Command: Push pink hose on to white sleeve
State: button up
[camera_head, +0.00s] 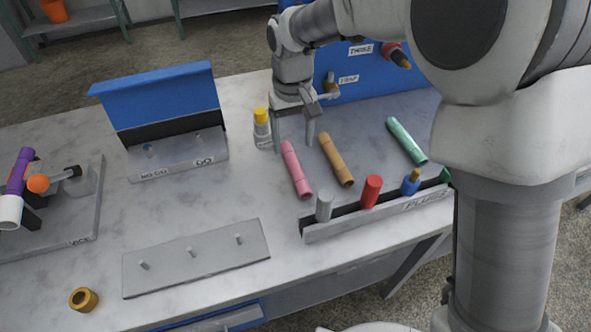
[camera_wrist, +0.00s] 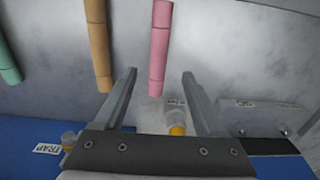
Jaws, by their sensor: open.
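The pink hose (camera_head: 297,172) hangs or lies as a slim tube over the grey panel, left of an orange-tan hose. In the wrist view the pink hose (camera_wrist: 160,45) runs down toward the gap between my fingers. My gripper (camera_head: 294,143) is open and empty, with its fingers near the hose's far end; they also show in the wrist view (camera_wrist: 160,75). I cannot tell how far above the hose they are. A white sleeve-like piece (camera_head: 10,212) is at the far left, at the lower end of a purple tube. I cannot tell whether it is the white sleeve.
A white bottle-like piece with a yellow top (camera_head: 262,130) stands just left of my gripper. Tan (camera_head: 336,160) and green (camera_head: 407,141) hoses lie to the right. A rack (camera_head: 375,215) with several coloured plugs is in front.

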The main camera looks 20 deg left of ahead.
aim_at(295, 165)
jog(key=f, duration=0.2)
jog(key=f+b, duration=0.1)
jog(key=f, duration=0.4)
jog(key=shift+s+d+f+b, duration=0.15)
jog(key=shift+d+f+b, duration=0.1)
jog(key=shift+b, duration=0.15)
grip_shut()
